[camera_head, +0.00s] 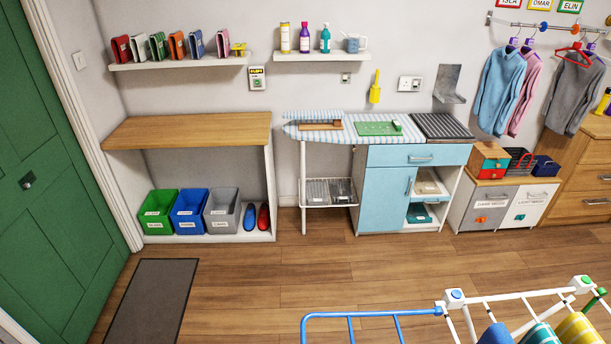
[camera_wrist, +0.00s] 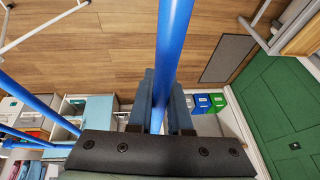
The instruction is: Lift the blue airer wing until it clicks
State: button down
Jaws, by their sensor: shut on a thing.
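The blue airer wing (camera_head: 372,314) reaches left from the white airer frame (camera_head: 515,296) at the bottom of the head view. Its top rail looks roughly level, and its lower part is cut off by the picture edge. In the wrist view a blue bar of the wing (camera_wrist: 174,30) runs up the middle, between the two fingers of my gripper (camera_wrist: 161,88). My gripper is shut on that bar. My gripper does not show in the head view. Whether the wing's joint is locked cannot be seen.
Several cloths, among them a yellow one (camera_head: 577,329), hang on the airer at the right. A dark mat (camera_head: 148,300) lies by the green door (camera_head: 45,170). The blue cabinet (camera_head: 390,195) stands against the wall. The wooden floor (camera_head: 290,270) between is clear.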

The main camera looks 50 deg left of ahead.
jog(key=shift+s+a, duration=0.2)
jog(key=shift+s, duration=0.1)
jog(key=c, duration=0.8)
grip_release()
jog(key=shift+c, duration=0.2)
jog(key=shift+w+d, duration=0.1)
jog(key=shift+w, duration=0.05)
jog(key=v, duration=1.3)
jog(key=shift+b, duration=0.4)
